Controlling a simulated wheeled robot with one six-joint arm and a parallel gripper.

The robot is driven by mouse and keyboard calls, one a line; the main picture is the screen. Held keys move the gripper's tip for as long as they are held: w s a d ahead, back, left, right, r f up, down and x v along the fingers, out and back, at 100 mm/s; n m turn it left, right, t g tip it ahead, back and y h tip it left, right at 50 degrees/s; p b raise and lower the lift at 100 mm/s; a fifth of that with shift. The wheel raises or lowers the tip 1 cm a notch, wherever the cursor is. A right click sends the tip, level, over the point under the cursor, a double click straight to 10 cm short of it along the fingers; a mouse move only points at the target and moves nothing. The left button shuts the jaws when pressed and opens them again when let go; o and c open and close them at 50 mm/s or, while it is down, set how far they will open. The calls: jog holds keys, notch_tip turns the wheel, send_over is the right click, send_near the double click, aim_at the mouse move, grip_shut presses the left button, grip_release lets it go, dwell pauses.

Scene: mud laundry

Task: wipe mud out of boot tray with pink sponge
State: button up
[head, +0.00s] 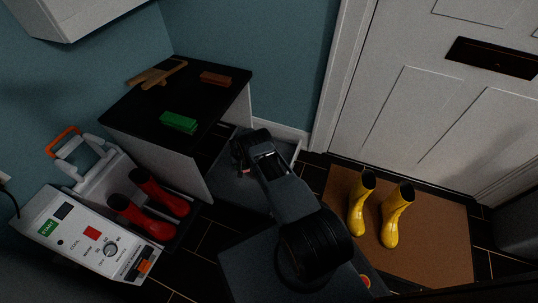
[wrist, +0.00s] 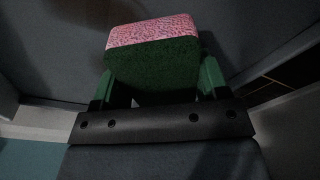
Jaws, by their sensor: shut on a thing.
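The sponge (wrist: 152,62) has a pink speckled face and a dark green body. My gripper (wrist: 157,84) is shut on it, with a green finger at each side. My arm hides part of this tray. No mud is clearly visible.
The cabinet (head: 146,148) bears a green brush-like block (head: 179,122), a brown block (head: 216,79) and a wooden item (head: 157,75). Red boots (head: 160,190) stand beside a white machine (head: 83,243) at left. Yellow boots (head: 395,215) stand on a brown mat (head: 440,240) at right.

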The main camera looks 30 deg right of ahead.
jog(key=shift+r+p, duration=1.15)
jog(key=shift+r, duration=1.05)
